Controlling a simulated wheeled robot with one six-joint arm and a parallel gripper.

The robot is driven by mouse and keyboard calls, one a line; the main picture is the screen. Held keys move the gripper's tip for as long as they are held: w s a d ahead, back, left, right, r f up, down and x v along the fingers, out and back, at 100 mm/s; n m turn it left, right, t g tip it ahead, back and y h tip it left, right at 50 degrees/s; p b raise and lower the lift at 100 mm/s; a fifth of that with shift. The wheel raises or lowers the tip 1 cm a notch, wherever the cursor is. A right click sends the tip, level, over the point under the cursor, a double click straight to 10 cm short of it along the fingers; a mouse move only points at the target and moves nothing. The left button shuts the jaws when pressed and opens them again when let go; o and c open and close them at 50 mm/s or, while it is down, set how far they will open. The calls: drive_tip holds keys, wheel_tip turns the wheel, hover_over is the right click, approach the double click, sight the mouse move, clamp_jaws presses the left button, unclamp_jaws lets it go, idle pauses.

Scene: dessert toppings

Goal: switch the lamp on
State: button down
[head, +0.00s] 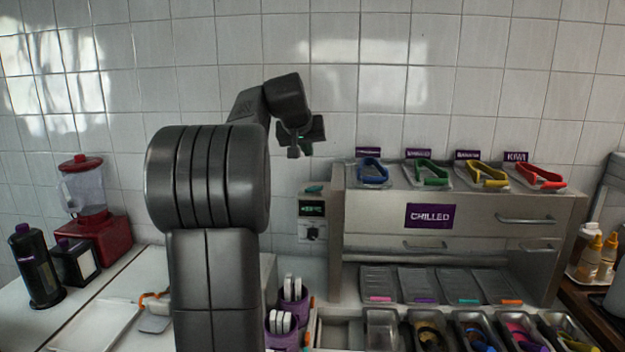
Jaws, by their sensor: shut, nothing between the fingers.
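No lamp can be told for certain in the head view. A small pale control box (312,214) is on the tiled wall, left of the steel chilled unit. It has a dark display with green characters (312,208) and a dark knob or switch (312,232) below it. Whether any light is lit is too small to tell. My gripper (298,148) is shut and empty, and appears above the control box, apart from it. My arm covers part of the counter and wall on the left.
The steel chilled unit (450,243) carries several coloured tongs on top. Topping pans (428,335) and purple cups (292,300) stand in front. A red blender (90,215) and dark bottle (35,265) stand at left. The wall around my gripper is clear.

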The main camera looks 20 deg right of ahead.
drive_tip(key=shift+w+f, duration=0.1)
drive_tip(key=p, duration=0.2)
hover_over(318, 186)
drive_tip(key=s+a, duration=0.2)
drive_tip(key=f, duration=0.6)
drive_tip(key=shift+w+d+f, duration=0.1)
drive_tip(key=shift+w+f, duration=0.1)
drive_tip(key=shift+f, duration=0.2)
drive_tip(key=f, duration=0.2)
drive_tip(key=shift+d+f, duration=0.2)
drive_tip(key=shift+f, duration=0.1)
drive_tip(key=shift+s+f, duration=0.15)
drive_tip(key=shift+f, duration=0.6)
drive_tip(key=shift+d+f, duration=0.1)
drive_tip(key=shift+s+d+f, duration=0.1)
drive_tip(key=shift+f, duration=0.2)
drive_tip(key=shift+r, duration=0.1)
